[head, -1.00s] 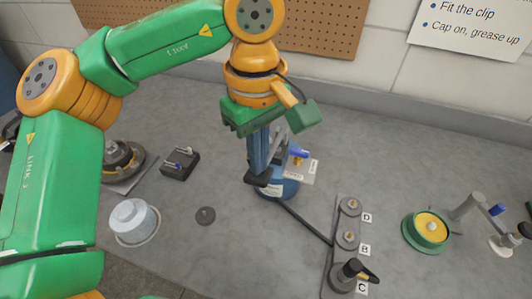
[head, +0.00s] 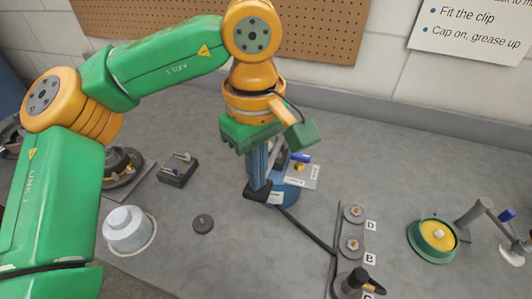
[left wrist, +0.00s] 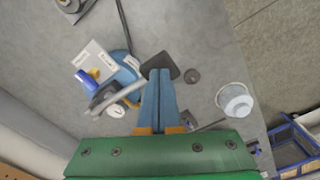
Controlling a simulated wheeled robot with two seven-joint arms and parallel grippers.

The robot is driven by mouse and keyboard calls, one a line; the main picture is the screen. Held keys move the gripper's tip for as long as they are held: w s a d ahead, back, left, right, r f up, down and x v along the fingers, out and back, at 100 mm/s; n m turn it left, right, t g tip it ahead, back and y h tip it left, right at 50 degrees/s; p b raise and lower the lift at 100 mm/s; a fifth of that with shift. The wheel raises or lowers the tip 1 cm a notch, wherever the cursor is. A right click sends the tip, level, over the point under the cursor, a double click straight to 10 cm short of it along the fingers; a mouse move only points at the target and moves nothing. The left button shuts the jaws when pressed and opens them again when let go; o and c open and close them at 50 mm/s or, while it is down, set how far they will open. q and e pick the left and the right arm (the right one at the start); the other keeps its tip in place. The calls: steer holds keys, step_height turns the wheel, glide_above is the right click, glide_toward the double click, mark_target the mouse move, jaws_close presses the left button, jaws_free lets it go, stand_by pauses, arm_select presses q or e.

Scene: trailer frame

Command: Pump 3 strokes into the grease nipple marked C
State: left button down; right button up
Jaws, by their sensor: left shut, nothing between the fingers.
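My left gripper (head: 258,180) is shut with nothing between its blue fingers, pointing down beside the grease pump. Its fingertips (left wrist: 160,74) are at the black pad (head: 257,193) of the pump's lever; I cannot tell if they touch. The pad also shows in the left wrist view (left wrist: 160,63). The blue pump base (head: 287,195) is partly hidden behind the gripper. A black hose (head: 308,232) runs from the pump to the nipple plate (head: 351,228). A dark coupler (head: 354,281) stands over the lowest nipple, whose label is cut off. Nipples D (head: 354,213) and B (head: 351,246) are bare.
A white-grey lidded pot (head: 127,229), a dark disc (head: 203,223) and a small black block (head: 178,169) lie left of the pump. A green-rimmed yellow hub (head: 433,237) and a grey arm with a blue handle (head: 485,215) stand at right.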

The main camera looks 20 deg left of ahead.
arm_select(q)
steer(key=shift+f+b, duration=1.05)
steer(key=shift+f, duration=0.15)
steer(key=shift+f+b, duration=0.35)
steer(key=shift+f, duration=0.05)
steer(key=r+p, duration=0.4)
steer(key=p, duration=0.1)
steer(key=w+r+p, duration=0.1)
steer(key=r+p, duration=0.1)
steer(key=r, duration=0.1)
steer(key=shift+w+p, duration=0.1)
steer(key=shift+p, duration=0.3)
steer(key=shift+w+f, duration=0.1)
steer(key=shift+s+f+b, duration=0.2)
steer(key=shift+f+b, duration=0.4)
steer(key=shift+b, duration=0.1)
steer(key=shift+s+f+b, duration=0.15)
steer(key=shift+f+b, duration=0.4)
steer(key=shift+b, duration=0.1)
